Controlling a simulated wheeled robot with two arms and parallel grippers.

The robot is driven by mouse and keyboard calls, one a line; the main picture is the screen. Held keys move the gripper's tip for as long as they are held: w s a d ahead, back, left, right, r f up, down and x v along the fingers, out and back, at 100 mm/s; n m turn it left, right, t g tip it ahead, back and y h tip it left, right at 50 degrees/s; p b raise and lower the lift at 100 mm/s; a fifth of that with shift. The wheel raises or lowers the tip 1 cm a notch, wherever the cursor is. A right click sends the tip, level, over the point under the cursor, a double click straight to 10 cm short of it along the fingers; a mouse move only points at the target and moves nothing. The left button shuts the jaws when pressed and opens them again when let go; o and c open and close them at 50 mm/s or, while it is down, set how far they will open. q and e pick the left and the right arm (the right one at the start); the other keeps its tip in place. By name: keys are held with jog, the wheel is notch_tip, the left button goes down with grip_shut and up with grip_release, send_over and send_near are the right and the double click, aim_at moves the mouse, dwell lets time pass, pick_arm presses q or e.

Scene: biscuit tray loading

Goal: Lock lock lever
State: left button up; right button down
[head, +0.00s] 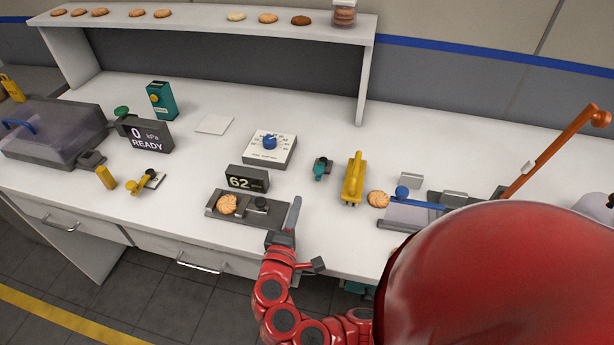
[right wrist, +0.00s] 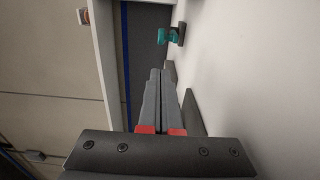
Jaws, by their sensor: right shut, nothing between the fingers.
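No lever is labelled, so I cannot tell for certain which one is the lock lever. A small yellow lever-like part (head: 143,184) sits on a dark mount at the left of the bench. A long orange lever (head: 550,152) rises at the right, and a blue-handled lever (head: 418,204) lies near it. A small teal fixture (head: 321,168) stands mid-bench; a teal part also shows in the right wrist view (right wrist: 172,35). My right gripper (head: 293,215) is shut and empty beside the dark biscuit fixture (head: 218,212). Its closed fingers show in the wrist view (right wrist: 160,95). My left gripper is out of view.
A biscuit (head: 227,204) lies on the dark fixture by a "62" display (head: 246,180). A yellow-handled tool (head: 353,180) stands to the right of my gripper. A dial box (head: 270,150) and READY display (head: 146,137) stand farther back. A raised shelf (head: 215,22) spans the rear.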

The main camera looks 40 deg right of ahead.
aim_at(320, 167)
jog(key=shift+d, duration=0.1)
jog(key=shift+w+d+r+p, duration=0.1)
jog(key=shift+w+d+p, duration=0.15)
jog(key=shift+d+p, duration=0.05)
jog(key=p+x, duration=0.3)
jog(key=x, duration=0.5)
jog(key=shift+w+d, duration=0.4)
jog(key=shift+w, duration=0.05)
jog(key=shift+s, duration=0.15)
jog(key=shift+s+d+n+t+y, duration=0.2)
jog(key=shift+n+t+y, duration=0.1)
jog(key=shift+n+t, duration=0.1)
